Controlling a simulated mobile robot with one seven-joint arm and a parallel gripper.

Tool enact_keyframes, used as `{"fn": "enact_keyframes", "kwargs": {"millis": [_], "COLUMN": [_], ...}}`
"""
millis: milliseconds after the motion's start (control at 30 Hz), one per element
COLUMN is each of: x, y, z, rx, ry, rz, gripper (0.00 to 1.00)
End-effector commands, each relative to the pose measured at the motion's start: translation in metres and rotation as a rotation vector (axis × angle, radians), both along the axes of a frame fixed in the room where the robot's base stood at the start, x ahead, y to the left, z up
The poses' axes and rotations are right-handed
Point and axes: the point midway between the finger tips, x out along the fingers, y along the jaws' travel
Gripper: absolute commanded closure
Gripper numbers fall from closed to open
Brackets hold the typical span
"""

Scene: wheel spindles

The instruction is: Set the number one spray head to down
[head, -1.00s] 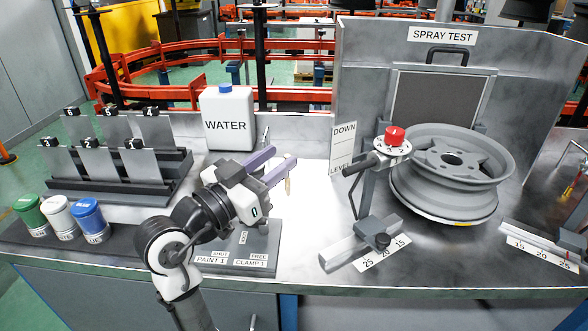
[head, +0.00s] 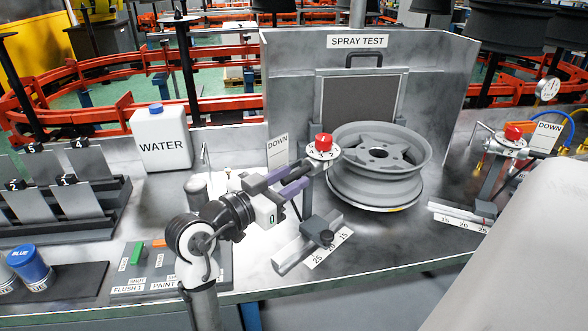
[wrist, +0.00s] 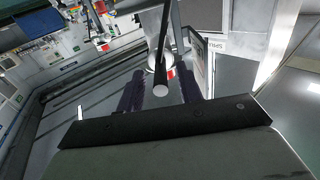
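The spray head by the wheel (head: 380,172) carries a red knob (head: 323,142) on a white numbered dial, on an upright stand. The number that marks this unit is not readable. My gripper (head: 304,176) is at its left side, just below the dial, with its purple fingers apart. In the wrist view a dark rod with a pale round end (wrist: 160,88) stands between the open fingers (wrist: 162,74), with gaps on both sides. In the head view the gripper hides most of this handle. The DOWN sign (head: 277,150) stands behind; its lower part is hidden.
A clamp on a scale rail (head: 300,245) lies below my gripper. A second red-knobbed spray head (head: 513,132) stands at the right with its own DOWN sign (head: 546,134). A water jug (head: 160,140), a switch panel (head: 135,288) and numbered plates are at the left.

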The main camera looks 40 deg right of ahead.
Motion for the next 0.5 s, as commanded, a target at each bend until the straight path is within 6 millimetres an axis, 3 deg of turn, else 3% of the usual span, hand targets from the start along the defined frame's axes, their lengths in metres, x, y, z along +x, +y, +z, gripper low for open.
{"fn": "enact_keyframes", "kwargs": {"millis": [200,500], "x": [0.001,0.002], "y": [-0.018,-0.019], "z": [0.0,0.0], "rx": [0.0,-0.001], "ry": [0.001,-0.001], "rz": [0.001,0.002], "gripper": [0.64,0.64]}}
